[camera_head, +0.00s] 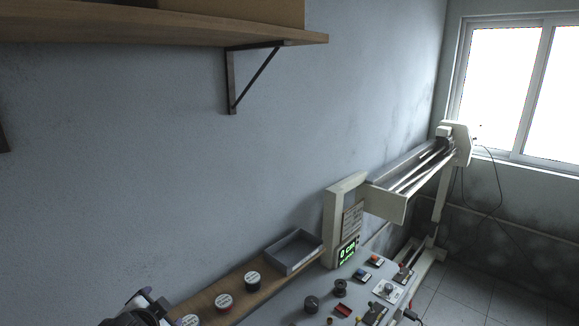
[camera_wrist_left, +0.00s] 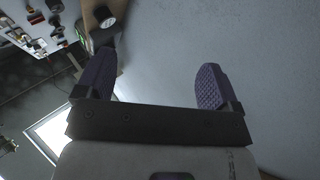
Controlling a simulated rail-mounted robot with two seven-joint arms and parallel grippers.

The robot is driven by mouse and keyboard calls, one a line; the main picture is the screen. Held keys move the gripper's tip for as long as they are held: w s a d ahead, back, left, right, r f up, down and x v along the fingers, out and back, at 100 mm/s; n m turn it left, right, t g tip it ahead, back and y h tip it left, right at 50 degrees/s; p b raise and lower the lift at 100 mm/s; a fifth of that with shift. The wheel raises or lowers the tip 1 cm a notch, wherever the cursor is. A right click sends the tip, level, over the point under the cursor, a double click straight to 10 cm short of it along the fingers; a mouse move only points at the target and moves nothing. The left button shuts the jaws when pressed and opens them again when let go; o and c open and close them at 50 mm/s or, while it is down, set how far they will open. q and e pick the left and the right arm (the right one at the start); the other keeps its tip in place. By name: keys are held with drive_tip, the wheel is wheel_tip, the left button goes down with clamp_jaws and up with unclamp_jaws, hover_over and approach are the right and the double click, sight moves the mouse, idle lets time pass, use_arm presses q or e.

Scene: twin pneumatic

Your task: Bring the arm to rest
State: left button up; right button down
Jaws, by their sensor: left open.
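My left arm shows only as a dark and white piece at the bottom left edge of the head view. My left gripper (camera_wrist_left: 154,86) fills the left wrist view, with two purple ridged finger pads spread wide apart. Nothing is between the fingers; bare grey wall shows behind them. A dark round knob-like object and part of the bench lie beyond the left finger in that view. My right gripper is in neither view.
Below a wooden wall shelf (camera_head: 150,28), a bench panel (camera_head: 285,300) carries several knobs and switches. A grey tray (camera_head: 294,251) and several dark round pieces sit on a wooden ledge (camera_head: 205,295). A white frame with rails (camera_head: 410,175) stands at the right, near a window.

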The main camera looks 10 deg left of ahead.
use_arm(q)
drive_tip(key=s+d+f+n+g+h+p, duration=0.1)
drive_tip(key=s+d+f, duration=0.4)
drive_tip(key=s, duration=0.5)
drive_tip(key=s+d+f+n+g+h+p, duration=0.1)
drive_tip(key=s+d+f+g+h+p, duration=0.1)
drive_tip(key=s+d+f, duration=0.4)
drive_tip(key=s+d+f+n+g+h+p, duration=0.1)
drive_tip(key=s+d+f+g+p, duration=0.2)
drive_tip(key=s, duration=1.1)
wheel_tip(320, 180, down, 6)
drive_tip(key=shift+s+d+r+h, duration=0.2)
drive_tip(key=shift+s+d+h, duration=0.2)
drive_tip(key=shift+d, duration=0.75)
